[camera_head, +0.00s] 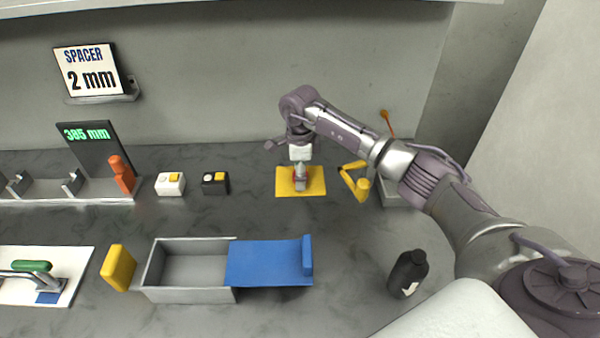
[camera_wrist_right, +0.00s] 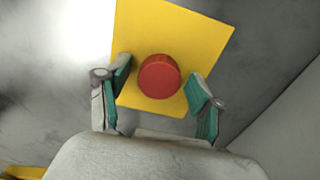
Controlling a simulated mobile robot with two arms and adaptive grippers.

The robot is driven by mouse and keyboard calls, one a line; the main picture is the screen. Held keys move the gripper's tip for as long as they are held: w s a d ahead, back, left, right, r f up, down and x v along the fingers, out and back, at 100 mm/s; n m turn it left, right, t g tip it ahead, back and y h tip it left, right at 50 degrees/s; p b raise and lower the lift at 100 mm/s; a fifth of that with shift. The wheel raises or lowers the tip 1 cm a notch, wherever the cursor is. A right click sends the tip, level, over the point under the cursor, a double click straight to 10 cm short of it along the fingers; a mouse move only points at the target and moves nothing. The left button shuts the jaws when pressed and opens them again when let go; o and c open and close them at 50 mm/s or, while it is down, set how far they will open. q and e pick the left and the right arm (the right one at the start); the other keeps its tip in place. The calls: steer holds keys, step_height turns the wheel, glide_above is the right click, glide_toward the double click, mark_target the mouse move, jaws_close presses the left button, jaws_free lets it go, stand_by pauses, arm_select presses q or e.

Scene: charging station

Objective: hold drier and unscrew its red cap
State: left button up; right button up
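The red cap (camera_wrist_right: 159,76) shows as a round disc over the yellow mat (camera_wrist_right: 182,30) in the right wrist view. The drier's body below it cannot be made out from above. My right gripper (camera_wrist_right: 160,80) is open, with one finger on each side of the cap and a visible gap to it on both sides. In the head view my right gripper (camera_head: 300,184) points down over the yellow mat (camera_head: 317,183) and largely hides the cap and drier. My left gripper is not in view.
A yellow angled holder (camera_head: 361,187) stands just right of the mat. A white button box (camera_head: 170,184) and a black one (camera_head: 215,183) are to the left. A grey box (camera_head: 190,294) with a blue lid (camera_head: 265,262) and a black bottle (camera_head: 408,273) are in front.

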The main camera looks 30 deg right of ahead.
steer(key=shift+r, duration=0.1)
steer(key=shift+r, duration=0.25)
step_height(320, 180, up, 12)
steer(key=b, duration=0.1)
steer(key=shift+f, duration=0.15)
steer(key=shift+s, duration=0.1)
